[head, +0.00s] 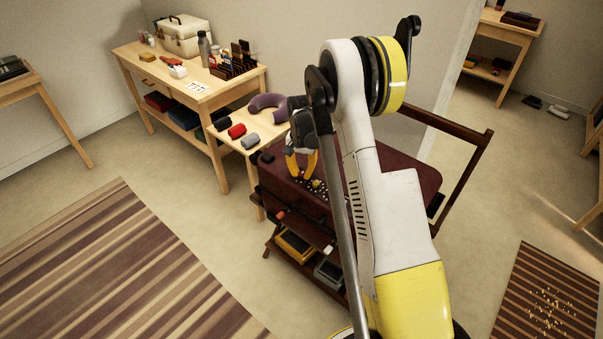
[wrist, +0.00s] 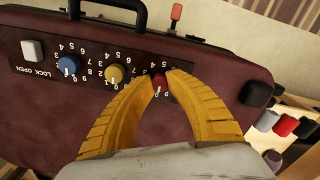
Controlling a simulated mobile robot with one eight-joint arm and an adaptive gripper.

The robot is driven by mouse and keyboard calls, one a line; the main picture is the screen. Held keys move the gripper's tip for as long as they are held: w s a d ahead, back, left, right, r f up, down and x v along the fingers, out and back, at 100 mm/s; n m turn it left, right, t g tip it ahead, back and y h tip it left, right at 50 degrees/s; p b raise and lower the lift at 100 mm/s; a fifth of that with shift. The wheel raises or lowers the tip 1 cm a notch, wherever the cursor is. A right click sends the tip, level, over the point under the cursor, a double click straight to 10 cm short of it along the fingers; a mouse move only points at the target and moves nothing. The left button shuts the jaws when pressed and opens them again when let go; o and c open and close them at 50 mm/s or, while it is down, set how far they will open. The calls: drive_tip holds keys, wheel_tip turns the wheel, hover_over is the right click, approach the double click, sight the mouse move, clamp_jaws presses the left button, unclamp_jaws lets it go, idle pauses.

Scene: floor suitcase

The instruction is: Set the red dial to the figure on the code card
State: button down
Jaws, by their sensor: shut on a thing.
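The maroon suitcase (wrist: 50,110) lies on a dark rack; it also shows in the head view (head: 405,165). Its dark panel carries a blue dial (wrist: 68,65), a yellow dial (wrist: 115,74) and the red dial (wrist: 158,81), with figures around them upside down in the wrist view. My gripper (wrist: 160,86) has its yellow fingers shut on the red dial; in the head view it reaches down to the suitcase (head: 302,178). The red dial's white pointer points toward my gripper; its figure is hard to read. A white card (head: 197,87) lies on the wooden table, its marks unreadable.
A white slider (wrist: 32,50) marked LOCK OPEN sits beside the blue dial. The suitcase handle (wrist: 108,8) rises at its edge. A side shelf with rolled cloths (head: 237,131) and a neck pillow (head: 268,104) stands close to the suitcase. The striped rug (head: 110,265) is clear.

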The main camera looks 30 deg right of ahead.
drive_tip(key=shift+n, duration=0.3)
drive_tip(key=n, duration=0.4)
drive_tip(key=shift+n, duration=0.4)
drive_tip(key=n, duration=1)
drive_tip(key=shift+n, duration=0.4)
drive_tip(key=shift+n+b, duration=0.3)
drive_tip(key=shift+n, duration=2.3)
drive_tip(key=c, duration=1.2)
unclamp_jaws()
drive_tip(key=shift+c, duration=0.2)
